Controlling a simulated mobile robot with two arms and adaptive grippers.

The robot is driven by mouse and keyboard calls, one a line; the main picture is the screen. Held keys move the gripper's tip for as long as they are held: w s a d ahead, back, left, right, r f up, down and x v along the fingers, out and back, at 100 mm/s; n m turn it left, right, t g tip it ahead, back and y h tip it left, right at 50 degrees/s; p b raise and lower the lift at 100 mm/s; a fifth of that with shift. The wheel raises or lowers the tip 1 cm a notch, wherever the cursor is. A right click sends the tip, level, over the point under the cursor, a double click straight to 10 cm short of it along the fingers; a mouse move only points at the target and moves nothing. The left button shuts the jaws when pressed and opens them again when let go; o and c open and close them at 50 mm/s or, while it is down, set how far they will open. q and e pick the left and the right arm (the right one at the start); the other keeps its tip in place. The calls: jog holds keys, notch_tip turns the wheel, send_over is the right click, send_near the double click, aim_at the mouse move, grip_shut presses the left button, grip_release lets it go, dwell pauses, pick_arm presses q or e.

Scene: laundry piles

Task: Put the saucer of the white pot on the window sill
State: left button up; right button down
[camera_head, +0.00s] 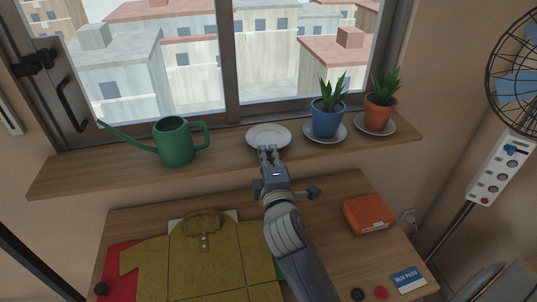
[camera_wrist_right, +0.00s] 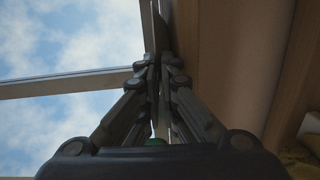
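A white saucer (camera_head: 268,134) is at the middle of the window sill (camera_head: 90,174), level or nearly so; I cannot tell whether it rests on the wood or is just above it. My right gripper (camera_head: 268,151) reaches in from the front, its fingers closed together at the saucer's near rim. In the right wrist view my right gripper (camera_wrist_right: 159,62) has its fingertips pinched on a thin edge-on shape, which appears to be the saucer. No white pot is in view. My left gripper is not in view.
A green watering can (camera_head: 174,143) stands left of the saucer. A blue pot (camera_head: 327,119) and a terracotta pot (camera_head: 379,113), each on a saucer, stand to the right. Below, a table holds a mustard shirt (camera_head: 200,262), an orange box (camera_head: 368,214) and a bus pass (camera_head: 407,279).

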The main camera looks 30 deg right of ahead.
jog(key=c, duration=1.7)
grip_release()
jog(key=shift+s+f, duration=0.1)
jog(key=shift+f, duration=0.1)
jog(key=shift+f, duration=0.1)
